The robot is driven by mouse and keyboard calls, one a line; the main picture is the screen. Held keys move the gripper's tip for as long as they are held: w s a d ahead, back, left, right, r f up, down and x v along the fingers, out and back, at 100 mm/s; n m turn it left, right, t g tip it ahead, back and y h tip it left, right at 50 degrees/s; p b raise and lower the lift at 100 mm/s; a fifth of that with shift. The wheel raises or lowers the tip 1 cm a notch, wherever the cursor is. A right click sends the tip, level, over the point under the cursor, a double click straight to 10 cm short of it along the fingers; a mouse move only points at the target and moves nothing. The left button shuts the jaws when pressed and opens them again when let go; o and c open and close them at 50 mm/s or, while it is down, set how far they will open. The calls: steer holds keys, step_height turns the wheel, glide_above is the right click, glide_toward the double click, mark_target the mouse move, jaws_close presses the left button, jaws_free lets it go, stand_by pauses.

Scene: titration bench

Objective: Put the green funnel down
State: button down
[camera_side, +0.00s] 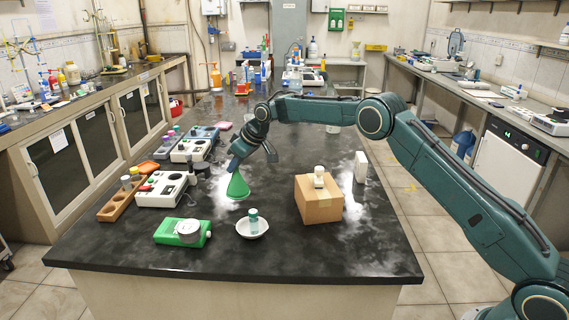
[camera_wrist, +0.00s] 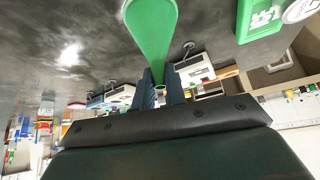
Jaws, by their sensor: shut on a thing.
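The green funnel (camera_side: 238,187) hangs below my gripper (camera_side: 242,163) with its wide mouth down and its narrow end up in the jaws. It is close over the dark bench top, left of the cardboard box; whether its rim touches the bench I cannot tell. In the wrist view the green funnel (camera_wrist: 151,36) reaches away from my gripper (camera_wrist: 160,84), whose two dark fingers sit on either side of its narrow end. The gripper is shut on it. The fingers partly hide the stem.
A cardboard box (camera_side: 320,204) with a white-capped bottle (camera_side: 319,176) on it stands right. A white dish (camera_side: 252,231) holding a small bottle and a green box (camera_side: 181,233) with a metal pot are in front. White devices (camera_side: 165,189) stand left. Bare bench surrounds the funnel.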

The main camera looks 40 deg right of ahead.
mark_target(238, 171)
steer(key=shift+f, duration=1.8)
steer(key=shift+f, duration=0.15)
steer(key=c, duration=1.5)
jaws_free()
steer(key=shift+o, duration=0.2)
steer(key=shift+s+d+r, duration=0.1)
steer(key=shift+s+r, duration=0.1)
steer(key=shift+r, duration=0.35)
steer(key=v, duration=1.1)
steer(key=shift+s, duration=0.1)
